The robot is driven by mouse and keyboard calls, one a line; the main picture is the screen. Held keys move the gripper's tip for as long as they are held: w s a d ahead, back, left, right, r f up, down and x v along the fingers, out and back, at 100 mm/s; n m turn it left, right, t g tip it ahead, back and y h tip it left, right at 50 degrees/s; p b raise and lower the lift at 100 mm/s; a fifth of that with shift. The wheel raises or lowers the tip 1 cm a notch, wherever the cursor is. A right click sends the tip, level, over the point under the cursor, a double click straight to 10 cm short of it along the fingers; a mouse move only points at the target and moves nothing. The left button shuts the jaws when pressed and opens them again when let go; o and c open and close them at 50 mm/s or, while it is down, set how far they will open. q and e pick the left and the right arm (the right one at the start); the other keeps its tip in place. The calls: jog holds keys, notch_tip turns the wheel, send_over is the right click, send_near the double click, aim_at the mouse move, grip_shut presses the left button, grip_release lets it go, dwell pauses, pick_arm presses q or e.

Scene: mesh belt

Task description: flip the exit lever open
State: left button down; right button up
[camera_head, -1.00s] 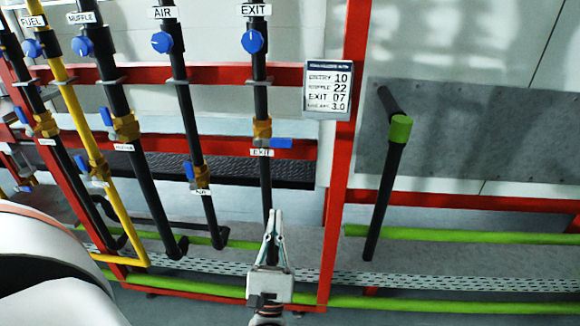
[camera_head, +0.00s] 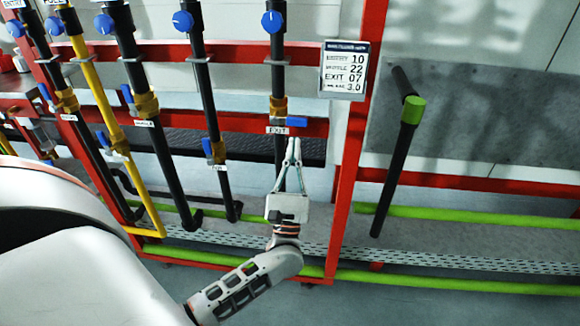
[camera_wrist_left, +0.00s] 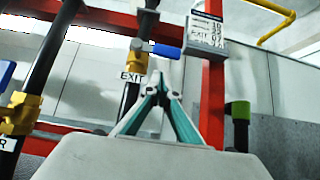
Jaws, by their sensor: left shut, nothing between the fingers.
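The exit lever (camera_head: 297,122) is a blue handle on the brass valve of the black exit pipe. It points sideways to the right, across the pipe, just above the white EXIT label (camera_head: 277,130). In the left wrist view the lever (camera_wrist_left: 166,51) also lies to the right of the pipe. My left gripper (camera_head: 293,142) is shut and empty, its tips pointing up just below the lever and label. I cannot tell from the pictures whether the tips touch anything. In the left wrist view its fingers (camera_wrist_left: 156,78) meet below the lever. My right gripper is not in view.
Other valve pipes with blue levers stand to the left, including the air lever (camera_head: 207,147). A red post (camera_head: 350,165) and a reading sign (camera_head: 345,70) stand right of the exit pipe. A black pipe with a green cap (camera_head: 413,109) is farther right.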

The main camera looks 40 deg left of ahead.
aim_at(288, 122)
pick_arm(q)
notch_tip(288, 122, up, 3)
jog(key=shift+f, duration=0.2)
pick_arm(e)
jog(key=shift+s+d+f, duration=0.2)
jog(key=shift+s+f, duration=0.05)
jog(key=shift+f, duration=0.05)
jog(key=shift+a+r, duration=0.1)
pick_arm(q)
jog(key=shift+d+r+n+g+y, duration=0.15)
jog(key=shift+n+g+y, duration=0.45)
jog(key=shift+n, duration=0.4)
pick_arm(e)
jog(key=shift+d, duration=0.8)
